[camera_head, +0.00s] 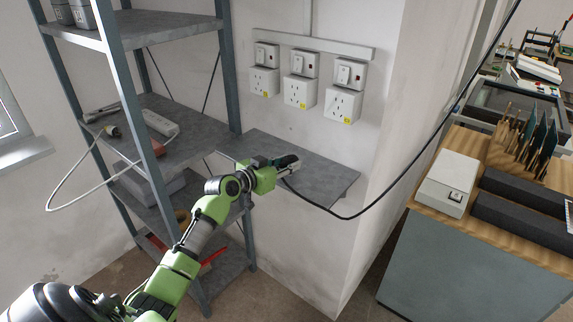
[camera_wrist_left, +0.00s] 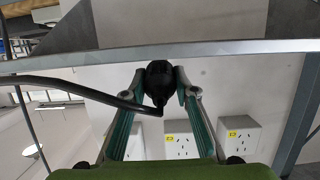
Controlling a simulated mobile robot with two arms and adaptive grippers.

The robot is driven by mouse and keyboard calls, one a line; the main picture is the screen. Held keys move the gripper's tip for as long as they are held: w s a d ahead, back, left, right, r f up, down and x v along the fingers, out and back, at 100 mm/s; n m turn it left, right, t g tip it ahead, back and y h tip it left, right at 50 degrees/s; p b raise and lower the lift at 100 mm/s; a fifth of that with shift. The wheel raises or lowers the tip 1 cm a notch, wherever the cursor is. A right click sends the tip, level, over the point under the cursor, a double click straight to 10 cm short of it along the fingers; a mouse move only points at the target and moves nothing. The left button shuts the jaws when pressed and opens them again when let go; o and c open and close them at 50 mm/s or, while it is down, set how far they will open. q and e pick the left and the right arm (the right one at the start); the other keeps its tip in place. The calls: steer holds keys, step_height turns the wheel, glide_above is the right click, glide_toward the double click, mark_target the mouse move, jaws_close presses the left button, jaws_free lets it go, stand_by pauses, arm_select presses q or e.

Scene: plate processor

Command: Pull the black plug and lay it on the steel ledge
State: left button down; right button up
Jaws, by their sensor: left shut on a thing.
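My left gripper (camera_head: 288,163) is at the steel ledge (camera_head: 325,176) under the wall sockets in the head view. In the left wrist view the two fingertips (camera_wrist_left: 161,88) are shut on the black plug (camera_wrist_left: 159,77). The plug's black cable (camera_wrist_left: 85,87) leads off to the left there. In the head view the cable (camera_head: 385,201) hangs below the ledge's front edge and rises to the upper right. The plug is mostly hidden by the gripper there; I cannot tell whether it touches the ledge. The three wall sockets (camera_head: 299,92) hold no plug. My right gripper is not in view.
A grey shelf rack (camera_head: 178,135) stands left of the ledge, with a white power strip (camera_head: 161,124) and a white cable on it. A wooden-topped bench (camera_head: 497,240) with a white box (camera_head: 447,184) stands at right. The ledge's right part is bare.

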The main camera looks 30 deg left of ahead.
arm_select(q)
steer(key=c, duration=1.5)
jaws_free()
steer(key=shift+s+a+r, duration=0.1)
steer(key=shift+s, duration=0.45)
steer(key=v, duration=1.1)
steer(key=shift+r, duration=0.1)
